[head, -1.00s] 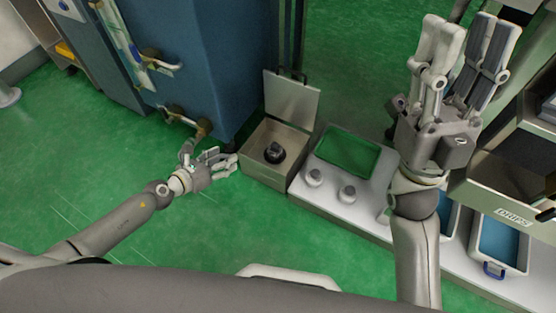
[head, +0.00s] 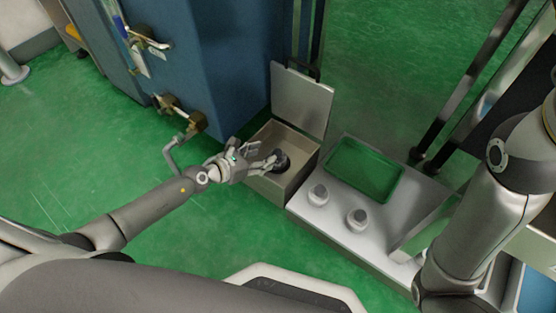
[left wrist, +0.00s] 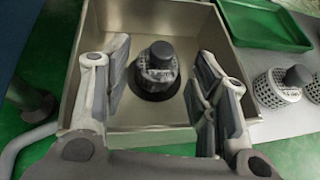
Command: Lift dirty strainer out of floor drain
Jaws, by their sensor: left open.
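The dirty strainer (left wrist: 157,68), a perforated grey basket with a dark knob on top, sits in the dark round drain hole in the floor of an open metal box (left wrist: 187,22). In the head view the strainer (head: 281,161) shows as a dark shape inside the box (head: 268,187). My left gripper (head: 268,160) is open at the box's left side, its fingers reaching over the rim. In the left wrist view its two fingers (left wrist: 160,95) stand apart on either side of the strainer, with nothing between them touching it. My right gripper is out of view; only my right arm shows.
The box's lid (head: 302,101) stands open behind it. To the right a pale platform (head: 329,221) holds a green tray (head: 364,168) and two lighter strainers (head: 318,195) (head: 357,219). A blue cabinet (head: 225,60) with pipes stands close behind my left arm.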

